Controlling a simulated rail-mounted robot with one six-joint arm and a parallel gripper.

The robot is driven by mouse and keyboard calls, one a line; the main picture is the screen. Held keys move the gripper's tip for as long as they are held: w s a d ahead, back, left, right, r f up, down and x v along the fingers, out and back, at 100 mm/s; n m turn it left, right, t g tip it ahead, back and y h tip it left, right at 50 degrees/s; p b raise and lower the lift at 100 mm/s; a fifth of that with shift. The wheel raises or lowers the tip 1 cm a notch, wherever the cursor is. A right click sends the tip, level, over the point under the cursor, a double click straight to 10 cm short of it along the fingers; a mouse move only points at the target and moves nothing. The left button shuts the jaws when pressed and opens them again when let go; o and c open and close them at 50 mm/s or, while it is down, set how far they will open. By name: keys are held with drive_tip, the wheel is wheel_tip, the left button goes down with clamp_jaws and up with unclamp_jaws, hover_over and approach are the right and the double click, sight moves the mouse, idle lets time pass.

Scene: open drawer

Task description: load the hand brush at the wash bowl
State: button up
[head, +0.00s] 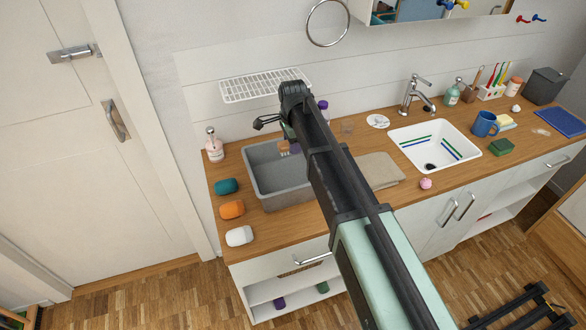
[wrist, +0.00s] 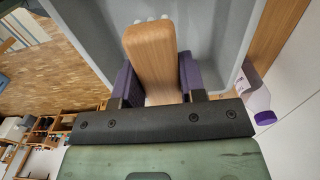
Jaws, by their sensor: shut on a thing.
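The hand brush (wrist: 152,55) has a pale wooden back, and white bristle tips show past its far end in the wrist view. My gripper (wrist: 160,82) is shut on it, with a purple finger on each side. The grey wash bowl (head: 285,200) stands on the wooden counter left of the sink. Its grey inside (wrist: 215,35) lies behind the brush in the wrist view. In the head view my gripper (head: 290,146) is over the bowl, mostly hidden by my arm, and a small tan bit of the brush shows. I cannot tell whether the brush touches the bowl.
Teal (head: 227,187), orange (head: 232,209) and white (head: 239,236) soap-like pieces lie left of the bowl. A pump bottle (head: 213,146) stands behind them. A purple-capped bottle (wrist: 258,103) is beside the bowl. A beige cloth (head: 376,171) and a white sink (head: 434,147) are to the right.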

wheel_tip(320, 180, up, 4)
drive_tip(key=p, duration=0.4)
drive_tip(key=shift+r, duration=0.15)
idle(0.4)
wheel_tip(320, 180, down, 3)
drive_tip(key=b, duration=0.3)
drive_tip(key=shift+r, duration=0.1)
